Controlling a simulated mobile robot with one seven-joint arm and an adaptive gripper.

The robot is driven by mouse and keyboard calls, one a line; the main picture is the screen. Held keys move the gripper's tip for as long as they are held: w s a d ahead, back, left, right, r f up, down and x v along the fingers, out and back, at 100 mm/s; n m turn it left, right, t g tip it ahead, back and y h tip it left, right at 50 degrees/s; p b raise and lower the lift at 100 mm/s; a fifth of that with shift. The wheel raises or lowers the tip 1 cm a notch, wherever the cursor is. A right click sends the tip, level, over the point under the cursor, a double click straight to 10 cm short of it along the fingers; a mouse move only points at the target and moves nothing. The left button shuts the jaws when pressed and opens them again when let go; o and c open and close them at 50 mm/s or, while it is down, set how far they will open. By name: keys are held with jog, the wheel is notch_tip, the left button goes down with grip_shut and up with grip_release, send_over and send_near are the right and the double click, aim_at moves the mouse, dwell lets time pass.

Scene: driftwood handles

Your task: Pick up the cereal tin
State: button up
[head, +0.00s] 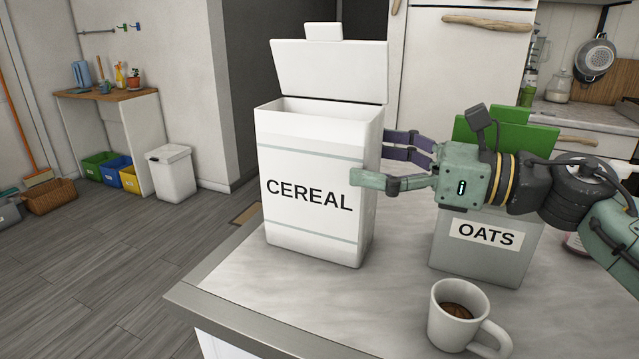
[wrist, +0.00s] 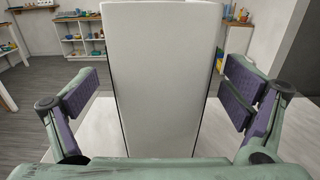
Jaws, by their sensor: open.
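The cereal tin (head: 310,225) is a tall white box marked CEREAL. It stands upright near the left end of the counter with its lid (head: 330,70) raised open. My gripper (head: 380,160) is open at the tin's right side. One finger reaches across the tin's front face and the other is partly hidden behind it. In the wrist view the tin's narrow side (wrist: 165,80) fills the middle, between my spread fingers (wrist: 160,105). A gap shows between the tin and the finger pads on both sides.
A grey tin marked OATS (head: 480,262) with a green lid (head: 510,132) stands to the right, below and behind my wrist. A white mug (head: 455,318) with dark contents stands at the front right. The counter's left edge (head: 215,318) is close to the cereal tin.

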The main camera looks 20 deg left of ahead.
aim_at(320, 181)
jog(key=shift+w+a+p, duration=0.15)
jog(key=shift+a+p, duration=0.6)
jog(key=shift+a, duration=1.85)
jog(key=shift+c, duration=0.4)
jog(key=c, duration=1.9)
